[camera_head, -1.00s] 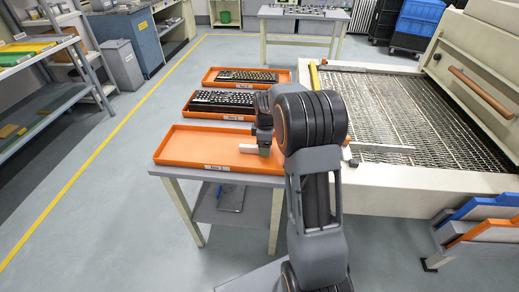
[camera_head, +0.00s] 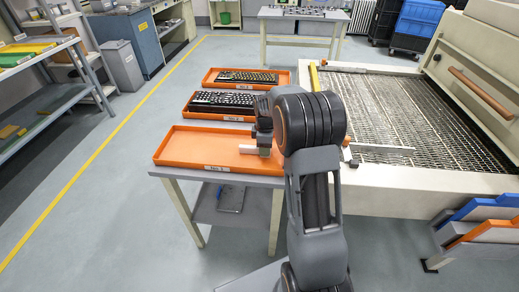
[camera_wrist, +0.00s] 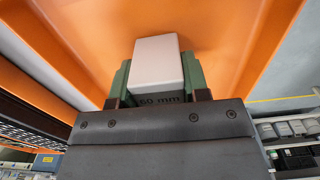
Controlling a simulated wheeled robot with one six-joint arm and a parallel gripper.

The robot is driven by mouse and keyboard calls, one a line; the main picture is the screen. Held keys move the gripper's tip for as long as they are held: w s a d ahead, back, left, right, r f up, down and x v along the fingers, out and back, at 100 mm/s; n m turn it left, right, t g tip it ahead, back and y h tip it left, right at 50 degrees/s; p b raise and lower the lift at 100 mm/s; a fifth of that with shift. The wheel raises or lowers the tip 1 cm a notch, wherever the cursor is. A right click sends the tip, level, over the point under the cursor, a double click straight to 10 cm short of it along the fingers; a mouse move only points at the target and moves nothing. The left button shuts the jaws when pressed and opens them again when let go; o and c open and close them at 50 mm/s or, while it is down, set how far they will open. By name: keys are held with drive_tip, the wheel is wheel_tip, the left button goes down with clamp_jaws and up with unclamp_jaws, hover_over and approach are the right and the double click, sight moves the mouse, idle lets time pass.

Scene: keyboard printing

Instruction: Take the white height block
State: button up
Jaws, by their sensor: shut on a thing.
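The white height block (camera_wrist: 158,62) is between the green-padded fingers of my gripper (camera_wrist: 156,80) in the wrist view. Its end face carries dark text that reads "60 mm", partly cut off by the gripper body. My gripper is shut on the block. In the head view my gripper (camera_head: 264,150) is low over the right end of the front orange tray (camera_head: 187,167), and the pale block (camera_head: 249,149) shows just left of the fingers. I cannot tell whether the block touches the tray floor.
Two more orange trays with keyboards (camera_head: 222,102) (camera_head: 246,77) stand behind on the same table. A large machine bed with a mesh surface (camera_head: 420,115) is to the right. The left part of the front tray is empty.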

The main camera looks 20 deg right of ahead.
drive_tip(key=shift+c, duration=0.7)
drive_tip(key=shift+r, duration=0.5)
wheel_tip(320, 180, up, 2)
drive_tip(key=shift+r, duration=0.1)
drive_tip(key=s+d+r, duration=0.5)
drive_tip(key=s+r, duration=0.4)
drive_tip(key=s, duration=0.4)
drive_tip(key=shift+r+p, duration=0.35)
drive_tip(key=shift+r, duration=0.05)
drive_tip(key=shift+d, duration=0.1)
